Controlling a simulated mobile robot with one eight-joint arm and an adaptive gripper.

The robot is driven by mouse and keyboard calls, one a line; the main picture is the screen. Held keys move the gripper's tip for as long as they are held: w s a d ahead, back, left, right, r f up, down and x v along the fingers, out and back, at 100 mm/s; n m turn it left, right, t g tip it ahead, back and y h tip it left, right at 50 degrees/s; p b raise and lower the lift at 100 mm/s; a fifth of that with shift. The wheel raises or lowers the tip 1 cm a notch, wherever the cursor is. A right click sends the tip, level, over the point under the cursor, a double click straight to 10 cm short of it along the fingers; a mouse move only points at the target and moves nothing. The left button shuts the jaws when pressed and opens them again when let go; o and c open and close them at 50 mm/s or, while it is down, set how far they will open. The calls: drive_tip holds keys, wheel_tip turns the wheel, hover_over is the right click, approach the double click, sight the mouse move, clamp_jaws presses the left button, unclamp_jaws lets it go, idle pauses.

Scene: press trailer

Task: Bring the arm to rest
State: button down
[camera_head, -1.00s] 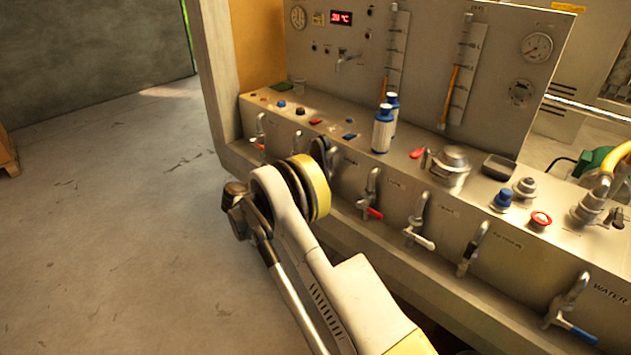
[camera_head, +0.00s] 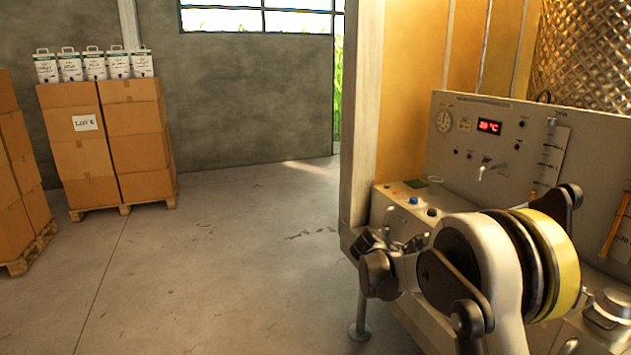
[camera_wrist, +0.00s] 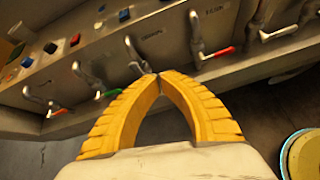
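My gripper (camera_wrist: 160,76) shows in the wrist view with its two ribbed yellow fingers meeting at the tips. It is shut with nothing between the fingers. Beyond it is the press trailer's grey control panel (camera_wrist: 120,62) with several taps; one near the fingertips has a metal spout (camera_wrist: 138,58). I cannot tell whether the fingertips touch it. In the head view my arm is bent in front of the trailer's panel (camera_head: 455,150) at the lower right. The gripper's fingers cannot be made out there.
Taps with a red handle (camera_wrist: 217,53) and a white handle (camera_wrist: 278,32) stick out near the gripper. Stacked cardboard boxes (camera_head: 135,140) on pallets stand at the far left. The concrete floor (camera_head: 230,260) left of the trailer is clear.

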drive_tip(key=s+a+r+m+t+y, duration=0.1)
drive_tip(key=s+a+r+m+y, duration=0.15)
drive_tip(key=s+r+m, duration=0.4)
drive_tip(key=s+a+r+m+y, duration=0.2)
drive_tip(key=s+r+y, duration=0.1)
drive_tip(key=s, duration=0.6)
drive_tip(key=s+a+f+m+y, duration=0.1)
drive_tip(key=s+a+m, duration=0.2)
drive_tip(key=s, duration=0.3)
drive_tip(key=s+a+m+t+y, duration=0.1)
drive_tip(key=s+a+m+y, duration=0.1)
drive_tip(key=s, duration=0.5)
drive_tip(key=s+a+f+m+t+y, duration=0.1)
drive_tip(key=s+a+m+y, duration=0.1)
drive_tip(key=s+a+m, duration=0.2)
drive_tip(key=s+m, duration=0.2)
drive_tip(key=s, duration=0.1)
drive_tip(key=shift+s+f, duration=0.15)
drive_tip(key=shift+f, duration=0.2)
drive_tip(key=shift+a+m, duration=0.1)
drive_tip(key=shift+m, duration=0.15)
